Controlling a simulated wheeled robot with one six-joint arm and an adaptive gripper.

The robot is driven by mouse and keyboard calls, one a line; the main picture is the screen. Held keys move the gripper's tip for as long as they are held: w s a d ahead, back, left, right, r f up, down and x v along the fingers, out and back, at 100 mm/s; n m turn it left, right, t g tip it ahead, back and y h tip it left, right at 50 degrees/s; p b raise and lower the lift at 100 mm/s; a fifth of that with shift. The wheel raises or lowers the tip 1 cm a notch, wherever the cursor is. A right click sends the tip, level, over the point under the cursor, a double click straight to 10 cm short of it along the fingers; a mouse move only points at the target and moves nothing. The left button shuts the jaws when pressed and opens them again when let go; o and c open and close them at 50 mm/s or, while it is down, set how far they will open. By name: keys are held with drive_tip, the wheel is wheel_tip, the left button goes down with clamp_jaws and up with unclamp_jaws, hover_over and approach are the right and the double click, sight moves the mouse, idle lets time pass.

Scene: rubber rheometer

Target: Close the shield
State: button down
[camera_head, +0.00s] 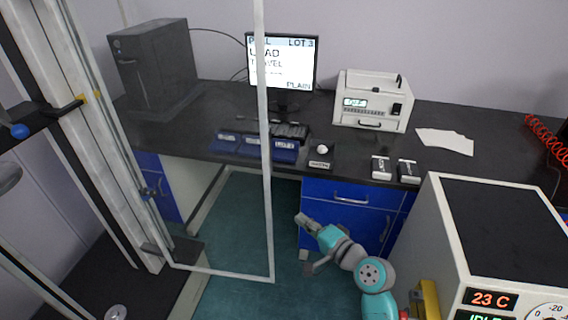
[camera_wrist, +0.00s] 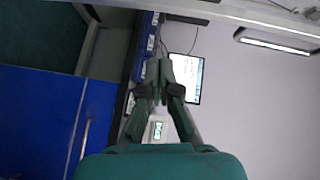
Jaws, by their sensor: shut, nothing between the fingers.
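The shield (camera_head: 268,160) is a clear panel in a pale metal frame, hinged at its left side on the tall machine column (camera_head: 95,110). It stands swung out from the machine, open, with its free upright edge toward the middle of the head view. My gripper (camera_head: 303,219) is to the right of that free edge, low in front of the blue drawers, and appears apart from the frame. In the wrist view my gripper (camera_wrist: 160,68) has its fingertips together with nothing between them. I cannot tell for sure whether the shield shows in the wrist view.
A black bench (camera_head: 220,135) along the wall holds a monitor (camera_head: 283,65), a computer tower (camera_head: 155,65), a white instrument (camera_head: 370,100) and blue trays (camera_head: 254,147). Blue drawers (camera_head: 345,215) stand below. A bulky white machine (camera_head: 490,230) is close at right. Green floor (camera_head: 240,240) is clear between.

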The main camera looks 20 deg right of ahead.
drive_tip(key=w+d+r+y, duration=0.2)
drive_tip(key=w+r, duration=0.1)
drive_tip(key=r, duration=0.3)
drive_tip(key=w+d+r+y, duration=0.2)
drive_tip(key=d+r, duration=0.1)
drive_tip(key=r, duration=0.3)
drive_tip(key=x, duration=1)
drive_tip(key=shift+s+a+r+n, duration=0.1)
drive_tip(key=shift+s+a+n, duration=0.05)
drive_tip(key=shift+s+a, duration=0.5)
drive_tip(key=shift+s+a+r+n, duration=0.15)
drive_tip(key=shift+s+a, duration=0.5)
